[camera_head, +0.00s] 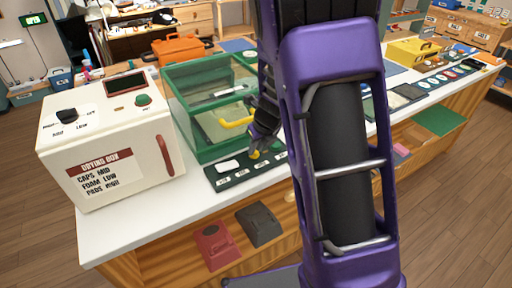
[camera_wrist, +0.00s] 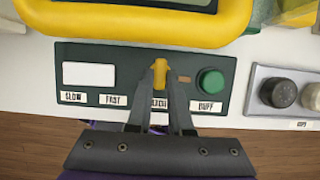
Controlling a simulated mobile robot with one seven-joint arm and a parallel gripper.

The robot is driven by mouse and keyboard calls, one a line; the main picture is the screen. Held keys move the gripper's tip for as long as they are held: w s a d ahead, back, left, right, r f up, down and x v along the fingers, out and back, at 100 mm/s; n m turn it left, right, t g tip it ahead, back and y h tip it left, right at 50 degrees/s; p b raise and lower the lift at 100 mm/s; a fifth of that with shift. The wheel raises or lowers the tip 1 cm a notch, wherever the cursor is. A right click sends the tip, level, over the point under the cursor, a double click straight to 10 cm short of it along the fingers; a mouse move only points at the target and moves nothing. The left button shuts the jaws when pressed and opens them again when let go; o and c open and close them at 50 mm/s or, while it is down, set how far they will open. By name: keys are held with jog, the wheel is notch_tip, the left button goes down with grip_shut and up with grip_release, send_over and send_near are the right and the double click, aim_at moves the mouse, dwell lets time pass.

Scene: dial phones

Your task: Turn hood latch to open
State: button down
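The hood (camera_head: 205,105) is a green-framed clear box on the white counter, with a yellow handle (camera_head: 238,122) on its front. The handle fills the top of the wrist view (camera_wrist: 135,32). Below it is a dark green panel (camera_wrist: 100,58) with labels that read SLOW, FAST, a partly hidden one, and BUFF. The yellow latch (camera_wrist: 160,70) stands upright in the panel's middle. My gripper (camera_wrist: 161,82) has its two dark fingertips close against both sides of the latch. In the head view, my gripper (camera_head: 256,148) is at the panel, partly hidden by my arm.
A green button (camera_wrist: 211,82) is just right of the latch, and a white switch plate (camera_wrist: 89,74) is at the left. Another panel with round knobs (camera_wrist: 284,92) lies further right. A cream drying box (camera_head: 105,140) stands left of the hood.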

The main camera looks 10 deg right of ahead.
jog(key=shift+n, duration=0.3)
jog(key=shift+d+n+y, duration=0.15)
jog(key=shift+n+y, duration=0.25)
jog(key=shift+n, duration=0.4)
jog(key=n, duration=0.1)
jog(key=n+g+y, duration=0.1)
jog(key=n, duration=0.1)
jog(key=shift+w+d+n, duration=0.15)
jog(key=shift+w+n, duration=0.05)
jog(key=shift+n, duration=0.1)
jog(key=n, duration=0.2)
jog(key=n+g+y+p, duration=0.1)
jog(key=n, duration=0.1)
jog(key=shift+w+d+r+g, duration=0.1)
jog(key=shift+w+g, duration=0.05)
jog(key=shift+g, duration=0.15)
jog(key=shift+w+n+g+p, duration=0.1)
jog(key=shift+n+g+p, duration=0.65)
jog(key=shift+n, duration=0.95)
jog(key=c, duration=0.8)
grip_release()
